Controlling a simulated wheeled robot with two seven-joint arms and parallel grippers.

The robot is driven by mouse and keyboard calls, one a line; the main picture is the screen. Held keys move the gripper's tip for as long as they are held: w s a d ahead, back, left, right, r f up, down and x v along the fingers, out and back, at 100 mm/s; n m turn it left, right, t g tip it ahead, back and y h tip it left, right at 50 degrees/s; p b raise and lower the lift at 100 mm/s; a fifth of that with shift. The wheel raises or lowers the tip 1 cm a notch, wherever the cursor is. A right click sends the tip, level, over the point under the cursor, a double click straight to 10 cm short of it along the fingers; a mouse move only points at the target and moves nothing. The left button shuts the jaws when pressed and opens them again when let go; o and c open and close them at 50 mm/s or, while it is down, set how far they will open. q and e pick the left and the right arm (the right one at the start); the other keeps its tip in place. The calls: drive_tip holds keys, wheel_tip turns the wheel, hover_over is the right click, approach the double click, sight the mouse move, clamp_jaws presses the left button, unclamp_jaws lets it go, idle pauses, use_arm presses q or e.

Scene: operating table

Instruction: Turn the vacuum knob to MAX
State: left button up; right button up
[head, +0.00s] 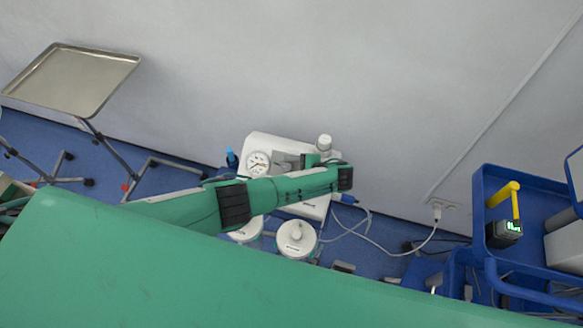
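The white suction pump (262,142) stands against the wall in the middle of the head view. Its round dial gauge (258,163) faces me on the left of its front. My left arm reaches across the pump's front, and its wrist bends back toward the pump. My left gripper (287,161) shows as a small grey part close to the pump's front, right of the gauge. Its fingertips are too small and too covered to tell open from shut. I cannot make out the vacuum knob; the arm and gripper hide part of the front. My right gripper is out of view.
Two white-lidded jars, one with its lid (297,238) clear, stand below the pump. A white cylinder (324,143) rises at its top right. A green table (150,270) fills the foreground. A blue cart (482,205) stands right, a metal tray (72,78) left.

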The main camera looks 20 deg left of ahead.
use_arm(q)
drive_tip(key=shift+d, duration=0.1)
drive_tip(key=b+v, duration=0.2)
drive_tip(key=v, duration=0.8)
drive_tip(key=shift+d, duration=0.2)
drive_tip(key=v, duration=0.3)
drive_tip(key=shift+s+r, duration=0.1)
drive_tip(key=shift+r, duration=0.1)
